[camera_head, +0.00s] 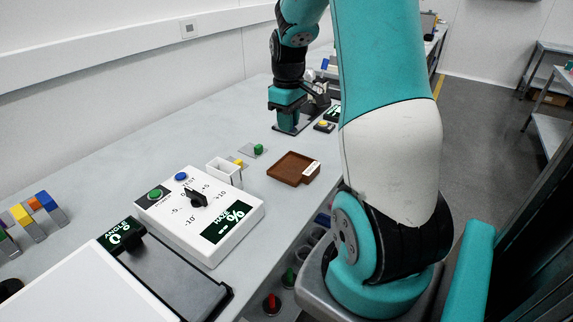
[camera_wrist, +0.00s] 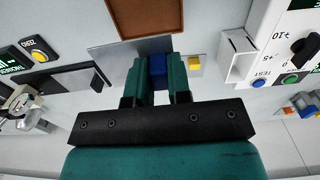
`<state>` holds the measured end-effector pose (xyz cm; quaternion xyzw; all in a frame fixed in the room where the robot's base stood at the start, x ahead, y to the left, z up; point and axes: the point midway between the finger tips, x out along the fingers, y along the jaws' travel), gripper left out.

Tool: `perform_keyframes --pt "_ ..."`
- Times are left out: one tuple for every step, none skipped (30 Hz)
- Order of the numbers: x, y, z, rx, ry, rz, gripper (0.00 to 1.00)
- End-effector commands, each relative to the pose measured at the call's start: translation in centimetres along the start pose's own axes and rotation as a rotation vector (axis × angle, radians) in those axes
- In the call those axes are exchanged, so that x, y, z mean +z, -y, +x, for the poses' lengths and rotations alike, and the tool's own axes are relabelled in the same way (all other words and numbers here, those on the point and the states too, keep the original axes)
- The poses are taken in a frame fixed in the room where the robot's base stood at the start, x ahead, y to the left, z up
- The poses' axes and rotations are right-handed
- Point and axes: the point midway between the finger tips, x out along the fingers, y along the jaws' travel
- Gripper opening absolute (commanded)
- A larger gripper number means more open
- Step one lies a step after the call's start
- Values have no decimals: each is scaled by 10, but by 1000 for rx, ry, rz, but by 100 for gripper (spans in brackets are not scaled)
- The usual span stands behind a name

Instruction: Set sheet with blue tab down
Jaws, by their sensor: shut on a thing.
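My gripper (camera_wrist: 158,80) is shut on the blue tab (camera_wrist: 157,66) of a thin grey sheet (camera_wrist: 120,52), with the tab between its two fingers. In the wrist view the sheet reaches out to the left past the fingers and partly overlaps the near edge of a brown tray (camera_wrist: 148,14). In the head view my gripper (camera_head: 287,122) is over the bench beyond the brown tray (camera_head: 287,170); the blue tab is hidden there. I cannot tell whether the sheet touches the bench.
Sheets with a green tab (camera_head: 258,149) and a yellow tab (camera_head: 239,163) are near a white slotted box (camera_head: 224,172). A white control box (camera_head: 203,212) stands nearer. A yellow-button device (camera_head: 324,125) is right of my gripper.

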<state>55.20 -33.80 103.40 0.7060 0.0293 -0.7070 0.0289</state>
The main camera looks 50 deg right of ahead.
Motion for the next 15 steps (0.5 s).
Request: perform_keyframes --pt "0 1 16 -5 5 -1 0" --pt "1 1 25 -5 6 -1 0" --pt "0 1 36 -5 6 -1 0" --pt "0 1 44 -5 5 0 0" --pt "0 1 53 -5 5 0 0" --pt "1 1 63 -5 5 0 0" --pt "1 0 70 -4 4 1 0" --pt "1 0 76 -4 5 1 0" --pt "1 0 84 -3 3 2 0" --pt "1 0 88 -2 3 2 0" --pt "1 -1 92 -1 1 2 0" --pt "1 -1 97 -1 1 2 0" --pt "0 -1 99 0 0 3 0" --pt "0 -1 100 0 0 3 0" --pt "1 -1 103 0 0 3 0"
